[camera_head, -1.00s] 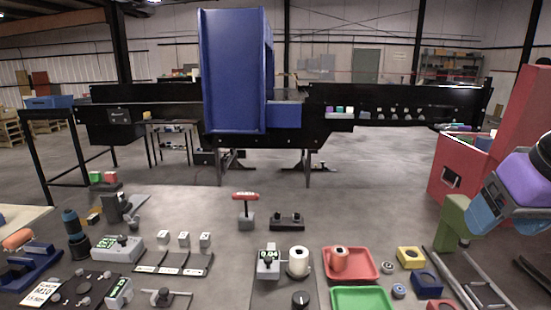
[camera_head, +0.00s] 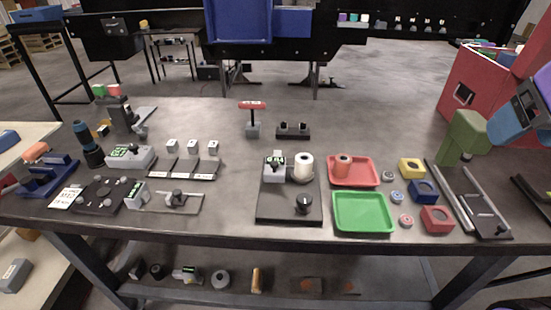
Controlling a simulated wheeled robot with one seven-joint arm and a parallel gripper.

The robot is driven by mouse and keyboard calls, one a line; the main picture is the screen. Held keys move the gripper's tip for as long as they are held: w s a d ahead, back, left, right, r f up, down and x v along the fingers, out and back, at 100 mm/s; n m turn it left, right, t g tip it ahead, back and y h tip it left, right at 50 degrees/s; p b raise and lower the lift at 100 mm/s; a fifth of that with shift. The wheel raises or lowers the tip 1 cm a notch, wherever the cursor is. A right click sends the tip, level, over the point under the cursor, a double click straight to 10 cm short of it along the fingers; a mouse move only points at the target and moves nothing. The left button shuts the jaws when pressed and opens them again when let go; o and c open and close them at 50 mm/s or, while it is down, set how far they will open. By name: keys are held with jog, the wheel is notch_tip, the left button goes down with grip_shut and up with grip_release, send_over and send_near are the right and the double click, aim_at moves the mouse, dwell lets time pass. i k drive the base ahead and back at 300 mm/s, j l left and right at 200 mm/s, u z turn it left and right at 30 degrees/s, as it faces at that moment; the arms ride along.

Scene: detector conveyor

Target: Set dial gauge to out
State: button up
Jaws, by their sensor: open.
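A small grey gauge with a lit green display (camera_head: 274,168) stands on a dark base plate (camera_head: 272,212) near the middle of the table. I take it to be the dial gauge, but its reading is too small to make out. A white cylinder (camera_head: 303,168) stands beside it, and a black knob (camera_head: 303,204) sits at the front right of the plate. My gripper (camera_head: 466,157) hangs at the right side of the table, below a green link. It is open, appears empty, and is well to the right of the gauge.
A red tray (camera_head: 353,183) and a green tray (camera_head: 363,230) lie right of the plate. Coloured blocks, including a yellow one (camera_head: 411,168), stand between the trays and a railed fixture (camera_head: 478,215). A red-handled tool (camera_head: 253,107) stands behind the gauge. Left are other display devices (camera_head: 130,157).

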aim_at(274, 167)
jog(key=i+u, duration=0.15)
jog(key=u, duration=0.2)
jog(key=i+u, duration=0.1)
jog(key=u, duration=0.25)
